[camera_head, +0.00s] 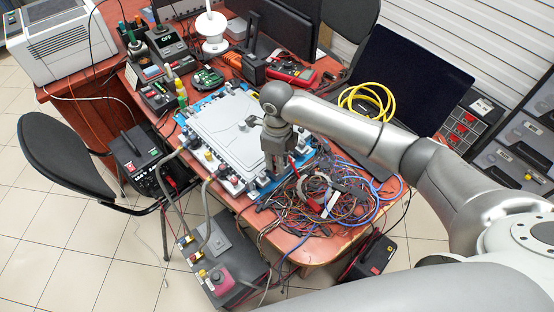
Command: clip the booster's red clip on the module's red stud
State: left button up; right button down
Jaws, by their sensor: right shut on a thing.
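The module (225,128) is a light grey flat unit on a blue base on the red-brown table, with dark fittings along its near edge. My right gripper (277,168) points down at the module's right side. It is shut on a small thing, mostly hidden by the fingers. A bit of red (292,163) shows just right of the fingertips, which looks like the red clip. I cannot tell whether it touches the module. The red stud is not clear to see. My left gripper is not in view.
A tangle of cables (320,195) covers the table right of the gripper. Meters and tools crowd the back left. A black chair (65,150) stands left, and a red multimeter (290,72) lies behind.

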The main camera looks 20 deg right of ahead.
jog(key=c, duration=1.4)
grip_release()
jog(key=shift+o, duration=0.3)
jog(key=shift+o, duration=1.4)
jog(key=shift+r, duration=0.1)
notch_tip(320, 180, up, 9)
jog(key=p, duration=0.5)
jog(key=shift+p, duration=0.35)
